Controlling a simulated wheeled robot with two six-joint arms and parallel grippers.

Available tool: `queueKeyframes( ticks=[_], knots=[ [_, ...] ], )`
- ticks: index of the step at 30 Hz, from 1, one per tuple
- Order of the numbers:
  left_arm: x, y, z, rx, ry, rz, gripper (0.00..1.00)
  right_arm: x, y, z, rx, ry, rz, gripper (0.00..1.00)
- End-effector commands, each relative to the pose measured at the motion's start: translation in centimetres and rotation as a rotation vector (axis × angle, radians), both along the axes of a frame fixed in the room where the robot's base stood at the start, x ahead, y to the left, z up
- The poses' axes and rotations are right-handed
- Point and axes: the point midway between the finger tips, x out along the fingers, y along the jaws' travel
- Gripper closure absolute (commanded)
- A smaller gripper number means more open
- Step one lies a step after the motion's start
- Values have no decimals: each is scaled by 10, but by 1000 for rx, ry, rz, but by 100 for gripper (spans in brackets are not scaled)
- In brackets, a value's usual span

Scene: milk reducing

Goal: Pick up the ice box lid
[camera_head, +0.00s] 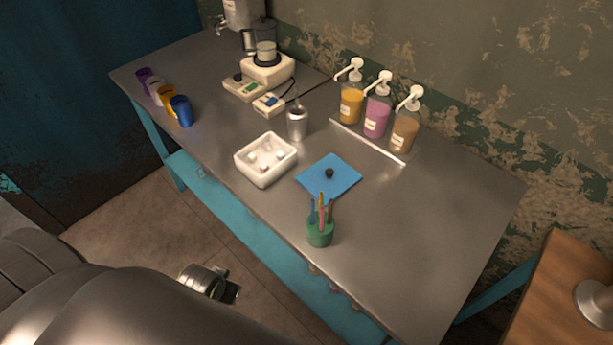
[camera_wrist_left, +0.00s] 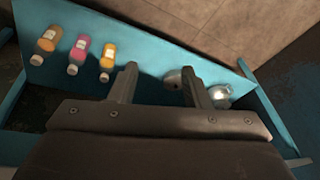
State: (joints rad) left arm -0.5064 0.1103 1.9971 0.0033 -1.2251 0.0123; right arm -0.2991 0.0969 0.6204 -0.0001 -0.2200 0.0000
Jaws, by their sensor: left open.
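The ice box lid (camera_head: 340,188) is a flat blue square with a small black knob. It lies on the metal table, just right of the white ice box (camera_head: 250,176). The ice box is open at the top, with several pale pieces inside. My left gripper (camera_wrist_left: 159,70) is open in the left wrist view, with nothing between its fingers. That view shows the lower shelf and floor; the lid is not in it. In the head view, a metal part of my arm is low at the front, off the table, and no fingers show clearly. My right gripper is not in view.
A green pen cup (camera_head: 320,236) stands close in front of the lid. A metal cup (camera_head: 297,124) stands behind the ice box. Several pump bottles (camera_head: 376,117) line the back, behind a thin rail. The right part of the table (camera_head: 440,220) is bare.

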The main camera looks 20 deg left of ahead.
Motion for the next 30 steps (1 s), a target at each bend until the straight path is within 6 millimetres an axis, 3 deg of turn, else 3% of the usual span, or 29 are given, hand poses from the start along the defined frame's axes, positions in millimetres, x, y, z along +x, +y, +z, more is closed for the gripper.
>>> queueKeyframes(
  ticks=[1,3,7,19,30],
  knots=[
    [2,-2,24,-3,-22,10,57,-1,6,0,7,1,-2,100],
    [5,-6,53,-22,-54,43,57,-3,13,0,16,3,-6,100],
    [19,-19,99,-142,-161,213,57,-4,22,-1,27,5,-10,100],
    [92,-54,132,-740,-341,882,57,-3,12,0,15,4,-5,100],
    [163,-72,158,-1412,-192,1571,57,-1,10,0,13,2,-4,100]
  ],
)
